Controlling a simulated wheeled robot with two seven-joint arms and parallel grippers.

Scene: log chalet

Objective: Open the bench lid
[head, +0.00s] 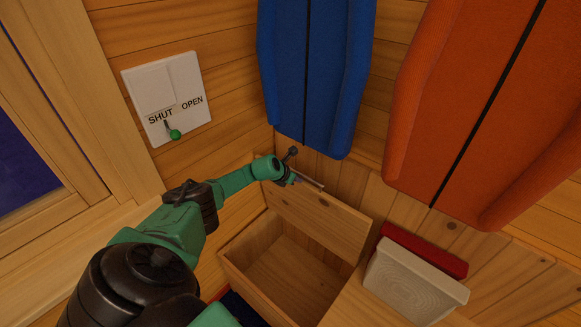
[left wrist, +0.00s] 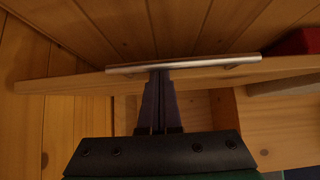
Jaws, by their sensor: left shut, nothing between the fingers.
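The wooden bench lid (head: 318,226) stands raised at the back of the bench, tilted up near the wall. The bench box (head: 246,290) below it is uncovered, and its inside looks empty. A metal bar handle (head: 310,186) runs along the lid's upper edge; it also shows in the left wrist view (left wrist: 205,63). My left gripper (head: 291,178) is at the lid's top edge by the handle. In the left wrist view its fingers (left wrist: 160,78) are closed together, with their tips at the bar and lid edge; whether they touch is unclear. My right gripper is not in view.
A white plate (head: 165,95) marked SHUT and OPEN, with a green-knobbed lever (head: 174,134), is on the left wall. Blue (head: 315,75) and orange (head: 465,110) padded hangings are above. A cream block (head: 412,283) and red block (head: 424,250) sit right of the opening.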

